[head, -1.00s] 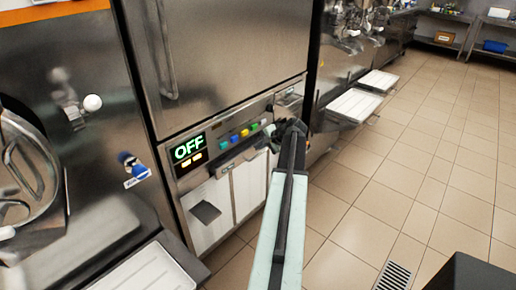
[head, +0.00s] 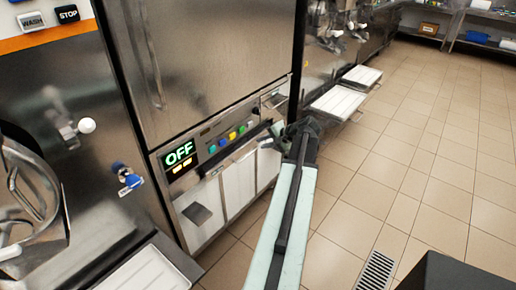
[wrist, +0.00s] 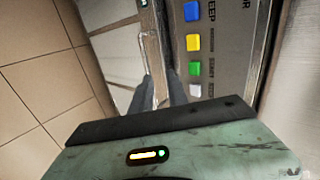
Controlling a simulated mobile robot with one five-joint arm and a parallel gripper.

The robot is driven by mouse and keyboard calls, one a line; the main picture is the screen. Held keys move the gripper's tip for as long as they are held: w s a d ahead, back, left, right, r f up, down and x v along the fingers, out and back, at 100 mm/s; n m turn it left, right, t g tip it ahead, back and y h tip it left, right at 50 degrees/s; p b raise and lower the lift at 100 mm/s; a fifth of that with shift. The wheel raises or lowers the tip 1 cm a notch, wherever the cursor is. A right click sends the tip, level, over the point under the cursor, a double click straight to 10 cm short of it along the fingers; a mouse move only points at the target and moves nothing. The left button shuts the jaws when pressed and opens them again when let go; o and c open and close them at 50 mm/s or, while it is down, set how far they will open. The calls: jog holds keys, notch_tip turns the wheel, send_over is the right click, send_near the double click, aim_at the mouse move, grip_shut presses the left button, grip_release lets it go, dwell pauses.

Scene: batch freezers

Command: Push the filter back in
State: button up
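Pale filter-like panels (head: 239,187) sit in the lower front of the steel machine. A dark tab (head: 197,213) sticks out from the left one. I cannot tell for sure which part is the filter, or how far it stands out. My gripper (head: 292,130) is at the machine's right front corner, near the right end of the dark bar under the buttons. In the wrist view its two dark fingers (wrist: 163,88) are a little apart, with a metal edge and pale panels (wrist: 120,55) beyond. I see nothing clearly held between them.
The control panel (wrist: 215,50) has coloured buttons and, in the head view, a lit OFF display (head: 179,153). Another machine with a white tray (head: 338,103) stands beyond to the right. The tiled floor (head: 400,150) on the right is clear, with a drain grate (head: 375,272).

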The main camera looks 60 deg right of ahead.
notch_tip(320, 180, up, 2)
jog(key=w+r+t, duration=0.1)
jog(key=w+t, duration=0.1)
jog(key=t+h+b, duration=0.2)
jog(key=t+b, duration=0.6)
jog(key=b, duration=2.5)
send_near(253, 151)
jog(key=w, duration=0.3)
jog(key=shift+m, duration=0.3)
jog(key=x, duration=0.2)
jog(key=p+x, duration=0.1)
jog(key=x, duration=0.4)
jog(key=shift+d, duration=0.3)
grip_shut()
